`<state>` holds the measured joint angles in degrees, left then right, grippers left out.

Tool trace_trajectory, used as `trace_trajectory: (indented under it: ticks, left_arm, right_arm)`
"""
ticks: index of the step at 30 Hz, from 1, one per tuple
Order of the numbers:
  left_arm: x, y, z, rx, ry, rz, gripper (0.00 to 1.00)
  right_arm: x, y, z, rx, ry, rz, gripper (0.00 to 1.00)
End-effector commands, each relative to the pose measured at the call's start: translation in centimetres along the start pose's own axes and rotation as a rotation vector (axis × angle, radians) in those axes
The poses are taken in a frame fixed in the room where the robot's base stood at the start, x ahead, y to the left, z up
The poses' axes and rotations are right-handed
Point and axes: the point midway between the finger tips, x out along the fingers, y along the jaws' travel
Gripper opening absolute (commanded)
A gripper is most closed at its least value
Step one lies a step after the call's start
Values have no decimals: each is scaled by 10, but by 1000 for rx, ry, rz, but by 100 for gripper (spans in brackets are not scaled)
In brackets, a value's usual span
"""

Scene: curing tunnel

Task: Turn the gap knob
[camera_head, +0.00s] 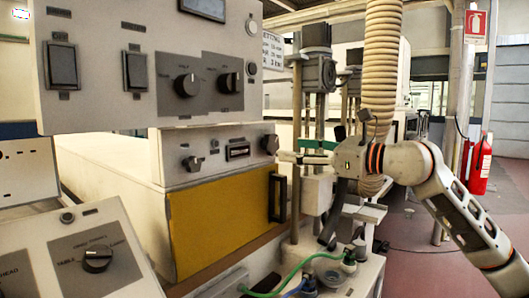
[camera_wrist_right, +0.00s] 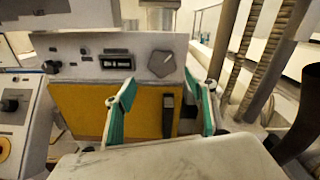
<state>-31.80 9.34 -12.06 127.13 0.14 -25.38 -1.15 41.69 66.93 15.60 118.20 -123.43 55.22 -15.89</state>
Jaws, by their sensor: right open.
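A grey knob (camera_head: 270,143) sits at the right end of the white panel (camera_head: 216,168) above the yellow front. It is the knob closest to my right gripper; its label is too small to read, so I cannot confirm it is the gap knob. My right gripper (camera_head: 298,152) is open and empty, just right of this knob. In the right wrist view the same knob (camera_wrist_right: 161,63) shows beyond and between the spread teal-padded fingers (camera_wrist_right: 160,82), with no visible contact. My left gripper is not in view.
Another knob (camera_head: 192,163) is at the panel's left end. The upper panel has two dark knobs (camera_head: 187,84) and rocker switches (camera_head: 62,65). A black handle (camera_head: 277,197) is on the yellow front (camera_head: 222,222). A ribbed hose (camera_head: 382,60) hangs behind my right arm.

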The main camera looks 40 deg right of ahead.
Motion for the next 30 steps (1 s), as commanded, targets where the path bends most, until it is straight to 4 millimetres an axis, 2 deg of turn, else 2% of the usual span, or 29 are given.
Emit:
trace_trajectory:
  ticks: [7,16,21,30]
  left_arm:
    - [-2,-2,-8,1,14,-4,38]
    - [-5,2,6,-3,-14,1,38]
    - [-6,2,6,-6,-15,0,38]
    - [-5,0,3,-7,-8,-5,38]
  right_arm:
    - [9,-6,7,-16,-5,-18,56]
    - [45,-6,8,-14,-6,-15,56]
    - [65,-6,5,-13,-4,-15,56]
    - [76,-5,3,-15,1,-14,56]
